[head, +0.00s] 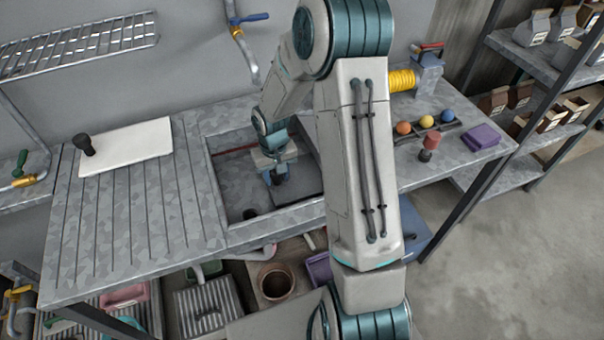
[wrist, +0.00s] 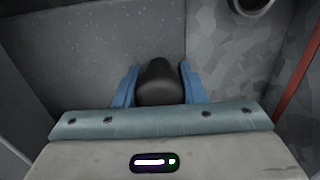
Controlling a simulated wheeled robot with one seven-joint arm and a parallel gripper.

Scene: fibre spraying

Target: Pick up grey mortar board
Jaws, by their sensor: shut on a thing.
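The grey mortar board (head: 307,183) lies in the sink basin, partly hidden by my arm in the head view. In the wrist view the grey board (wrist: 100,55) is a flat speckled plate filling the upper left and middle. A black rounded handle (wrist: 158,82) stands up from it. My gripper (head: 277,177) is down inside the basin over the board. In the wrist view its blue fingers (wrist: 158,88) are closed on both sides of the black handle. Whether the board touches the basin floor cannot be told.
The sink (head: 232,180) has raised walls around the gripper, and a dark drain (head: 249,213). A white board with a black handle (head: 125,148) lies on the ribbed drainboard at left. Coloured balls (head: 426,122), a red-black object (head: 429,148) and purple sponges (head: 481,137) are at right.

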